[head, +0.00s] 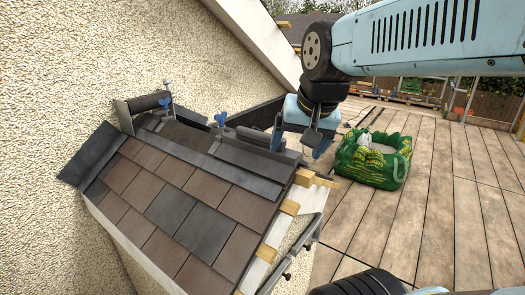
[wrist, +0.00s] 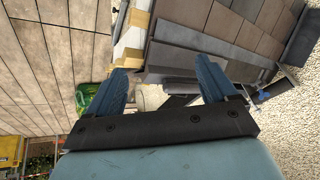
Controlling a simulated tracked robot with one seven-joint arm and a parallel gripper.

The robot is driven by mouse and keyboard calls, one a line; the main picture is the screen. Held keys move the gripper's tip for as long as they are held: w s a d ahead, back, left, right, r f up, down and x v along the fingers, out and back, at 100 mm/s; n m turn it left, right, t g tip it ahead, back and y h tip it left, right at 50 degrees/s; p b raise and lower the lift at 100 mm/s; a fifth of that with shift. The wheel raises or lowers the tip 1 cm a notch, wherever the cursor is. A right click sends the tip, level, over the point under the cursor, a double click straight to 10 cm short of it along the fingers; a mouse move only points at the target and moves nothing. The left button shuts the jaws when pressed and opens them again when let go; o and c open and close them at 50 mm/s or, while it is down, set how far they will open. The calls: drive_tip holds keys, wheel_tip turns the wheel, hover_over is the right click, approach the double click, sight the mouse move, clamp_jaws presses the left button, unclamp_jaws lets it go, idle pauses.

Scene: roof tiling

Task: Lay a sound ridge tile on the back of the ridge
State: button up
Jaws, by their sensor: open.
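My gripper (head: 298,148) is open above the near right end of the small tiled roof (head: 178,212). In the wrist view its two blue fingers (wrist: 162,68) stand apart with no tile between them. A grey angled piece, apparently a ridge tile (head: 245,158), lies along the top of the roof, just left of the gripper. A dark rounded piece (head: 148,102) sits farther back by the wall; I cannot tell whether it is a sound ridge tile. Grey tile surfaces (wrist: 185,55) show beyond the fingertips in the wrist view.
Clamps with blue knobs (head: 220,119) stand along the ridge. A rough rendered wall (head: 60,70) borders the left. A green bag (head: 372,164) sits on the deck, right of the roof. The paved deck (head: 430,210) is largely clear.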

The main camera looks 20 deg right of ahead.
drive_tip(key=w+r+m+g+y, duration=0.1)
drive_tip(key=w+r+m, duration=0.1)
drive_tip(key=w+m, duration=1)
drive_tip(key=m+y, duration=0.1)
drive_tip(key=m, duration=1.1)
approach(258, 140)
drive_tip(key=r, duration=0.1)
drive_tip(key=d+r, duration=0.1)
drive_tip(key=shift+s+r+g, duration=0.1)
drive_tip(key=shift+r+g, duration=0.2)
drive_tip(key=shift+w+d+m, duration=0.15)
drive_tip(key=shift+w+m, duration=0.25)
drive_tip(key=shift+w, duration=0.15)
drive_tip(key=x, duration=0.9)
drive_tip(key=shift+x, duration=2.5)
drive_tip(key=shift+w+r, duration=0.1)
drive_tip(key=shift+c, duration=0.2)
clamp_jaws()
